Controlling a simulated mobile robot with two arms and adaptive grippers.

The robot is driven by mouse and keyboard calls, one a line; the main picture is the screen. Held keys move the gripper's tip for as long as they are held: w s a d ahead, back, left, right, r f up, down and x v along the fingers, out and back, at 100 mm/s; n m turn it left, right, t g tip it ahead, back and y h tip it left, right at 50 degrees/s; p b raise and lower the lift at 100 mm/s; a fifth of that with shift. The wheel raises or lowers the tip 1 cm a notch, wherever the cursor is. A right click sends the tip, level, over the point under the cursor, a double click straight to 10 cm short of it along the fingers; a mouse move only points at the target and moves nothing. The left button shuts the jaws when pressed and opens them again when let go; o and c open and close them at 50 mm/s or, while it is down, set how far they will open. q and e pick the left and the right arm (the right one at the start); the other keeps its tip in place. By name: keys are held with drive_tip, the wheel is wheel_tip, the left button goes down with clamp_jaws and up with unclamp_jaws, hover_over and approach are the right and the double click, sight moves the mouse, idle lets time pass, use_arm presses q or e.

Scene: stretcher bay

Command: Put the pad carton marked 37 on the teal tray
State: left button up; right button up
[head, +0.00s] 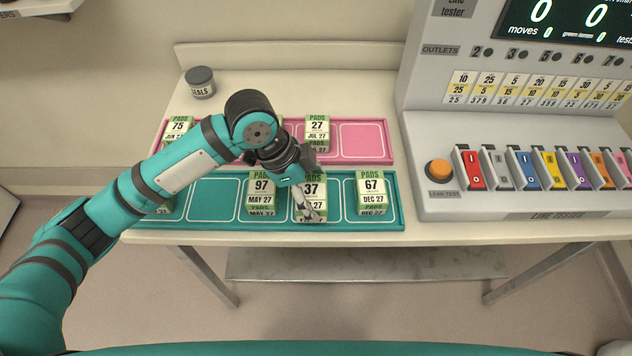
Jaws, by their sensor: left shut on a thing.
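The pad carton marked 37 (312,188) is white and green, with JUL 27-style date print partly covered by a finger. It is at the teal tray (235,226), between the cartons marked 97 (261,187) and 67 (372,187). My left gripper (312,204) reaches down from behind and is shut on the carton marked 37. The carton looks upright; I cannot tell whether its base touches the tray. My right gripper is not in view.
A pink tray (368,142) lies behind, with cartons marked 75 (178,127) and 27 (317,128). A dark jar (201,83) stands at the back left. The line tester (480,140) borders the trays on the right. My left arm partly hides both trays.

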sight(315, 175)
use_arm(q)
drive_tip(key=w, duration=0.2)
drive_tip(key=w+d, duration=0.1)
drive_tip(key=shift+w+f, duration=0.15)
drive_tip(key=shift+w, duration=0.2)
drive_tip(key=shift+f+p, duration=0.15)
drive_tip(key=shift+p, duration=0.15)
wheel_tip(315, 175, down, 3)
drive_tip(key=shift+r+p, duration=0.1)
drive_tip(key=shift+p, duration=0.5)
drive_tip(key=shift+f, duration=0.25)
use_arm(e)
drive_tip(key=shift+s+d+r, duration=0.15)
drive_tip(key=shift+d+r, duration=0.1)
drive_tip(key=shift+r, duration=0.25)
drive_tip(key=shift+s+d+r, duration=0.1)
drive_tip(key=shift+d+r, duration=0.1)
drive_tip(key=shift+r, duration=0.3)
use_arm(q)
drive_tip(key=shift+f, duration=0.1)
drive_tip(key=o, duration=1.2)
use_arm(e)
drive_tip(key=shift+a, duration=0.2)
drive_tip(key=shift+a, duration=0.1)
